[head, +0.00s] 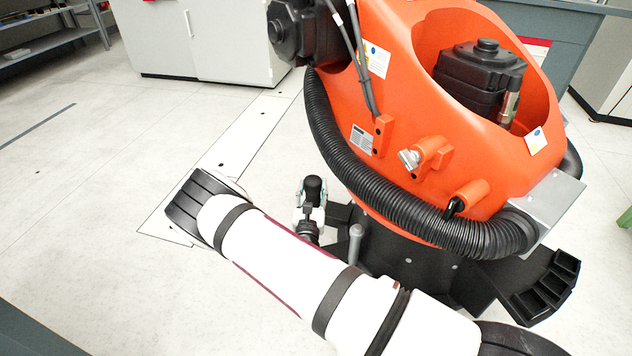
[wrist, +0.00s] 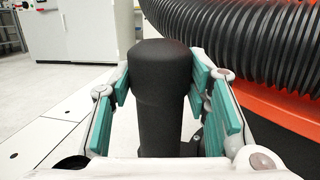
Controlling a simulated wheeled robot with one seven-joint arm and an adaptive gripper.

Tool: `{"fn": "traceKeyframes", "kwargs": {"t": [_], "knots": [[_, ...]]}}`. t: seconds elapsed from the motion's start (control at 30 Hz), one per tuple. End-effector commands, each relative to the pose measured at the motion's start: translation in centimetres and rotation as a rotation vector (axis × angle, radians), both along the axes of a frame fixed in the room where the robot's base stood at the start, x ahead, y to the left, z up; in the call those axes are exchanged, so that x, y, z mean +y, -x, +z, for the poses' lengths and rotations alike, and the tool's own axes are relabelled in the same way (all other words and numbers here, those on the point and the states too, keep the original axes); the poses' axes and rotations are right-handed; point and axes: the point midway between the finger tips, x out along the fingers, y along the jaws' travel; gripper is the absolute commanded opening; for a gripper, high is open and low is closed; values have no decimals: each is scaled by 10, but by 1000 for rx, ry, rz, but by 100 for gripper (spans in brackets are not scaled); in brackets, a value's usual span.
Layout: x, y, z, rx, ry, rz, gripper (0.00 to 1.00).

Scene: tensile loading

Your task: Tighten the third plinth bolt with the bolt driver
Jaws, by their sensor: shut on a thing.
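The bolt driver (head: 313,187) has a thick black handle and stands about upright near the left edge of the plinth. In the wrist view the handle (wrist: 160,95) fills the middle, between the two teal finger pads. My gripper (head: 310,197) is shut on this handle. The black plinth (head: 405,262) lies under the orange robot. A grey upright peg (head: 355,243) stands at its near left side; I cannot tell if it is a bolt. Small grey bolt-like heads show on the plinth. The driver's lower end and any bolt beneath it are hidden.
The orange robot body (head: 385,120) rises just right of the driver, with a ribbed black hose (head: 400,222) around it, also close in the wrist view (wrist: 275,45). A black compartment holder (head: 548,290) is at the right. White cabinets (head: 205,40) stand behind; the floor at left is clear.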

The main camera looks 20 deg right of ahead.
Motion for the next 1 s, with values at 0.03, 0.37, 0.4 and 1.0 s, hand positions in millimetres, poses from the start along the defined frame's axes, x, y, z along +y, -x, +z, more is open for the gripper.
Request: {"fn": "traceKeyframes", "kwargs": {"t": [0.03,0.37,0.4,1.0], "knots": [[-4,-6,-12,-3,6,29,5],[-10,-22,-74,0,-1,182,5],[-11,-22,-78,0,-2,192,5],[-11,-23,-104,0,-4,214,5]]}}
